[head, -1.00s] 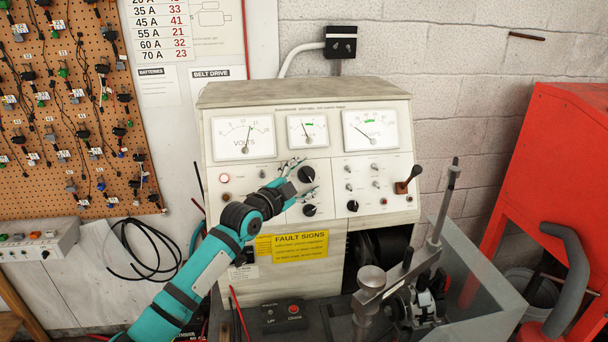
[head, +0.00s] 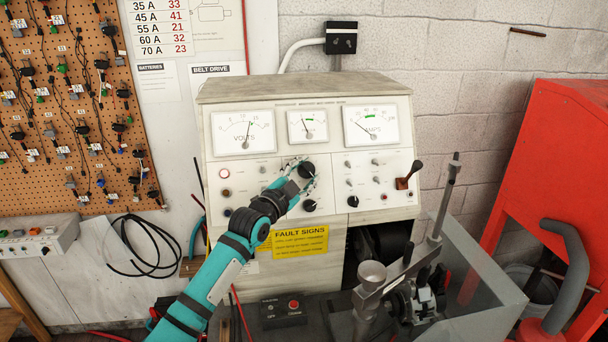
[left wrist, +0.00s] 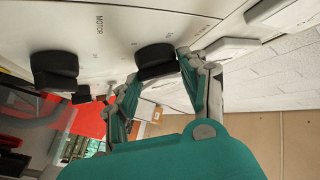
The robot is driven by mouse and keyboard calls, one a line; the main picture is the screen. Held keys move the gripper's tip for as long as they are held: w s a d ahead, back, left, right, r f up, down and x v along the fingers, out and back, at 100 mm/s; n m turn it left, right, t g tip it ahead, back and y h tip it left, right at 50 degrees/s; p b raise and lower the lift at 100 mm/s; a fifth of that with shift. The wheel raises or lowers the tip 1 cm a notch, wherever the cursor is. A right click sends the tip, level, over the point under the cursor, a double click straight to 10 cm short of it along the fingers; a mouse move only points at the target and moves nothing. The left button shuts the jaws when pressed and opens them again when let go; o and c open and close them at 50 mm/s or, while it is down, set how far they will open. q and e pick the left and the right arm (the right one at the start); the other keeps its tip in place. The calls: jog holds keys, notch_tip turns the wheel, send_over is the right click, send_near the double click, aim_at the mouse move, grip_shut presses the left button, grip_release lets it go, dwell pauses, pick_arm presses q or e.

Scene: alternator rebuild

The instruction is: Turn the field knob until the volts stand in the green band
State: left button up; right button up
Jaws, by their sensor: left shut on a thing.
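The black field knob (head: 307,170) is the upper of two large black knobs in the middle of the cream test bench panel. My left gripper (head: 302,174) reaches it from the lower left and is shut on it. In the left wrist view the knob (left wrist: 155,60) sits between the fingertips of the gripper (left wrist: 158,76). The volts meter (head: 244,132) is at the panel's upper left. Its needle stands a little right of upright, near a small green mark; whether it lies within the band is too small to tell. My right gripper is not in view.
A second black knob (head: 310,205) is just below the held one, and a third (head: 353,201) is to its right. Small switches and a lever (head: 408,176) stand farther right. A yellow sign (head: 300,241) is below. A clamp stand (head: 425,270) is at the lower right.

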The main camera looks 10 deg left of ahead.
pick_arm(q)
jog(key=shift+n+t+y, duration=0.4)
jog(key=shift+n+t, duration=0.1)
jog(key=shift+n, duration=0.2)
jog(key=o, duration=1.2)
jog(key=shift+s+f, duration=0.15)
jog(key=shift+s, duration=0.1)
jog(key=v, duration=1.1)
jog(key=shift+s+a, duration=0.1)
jog(key=shift+s, duration=0.15)
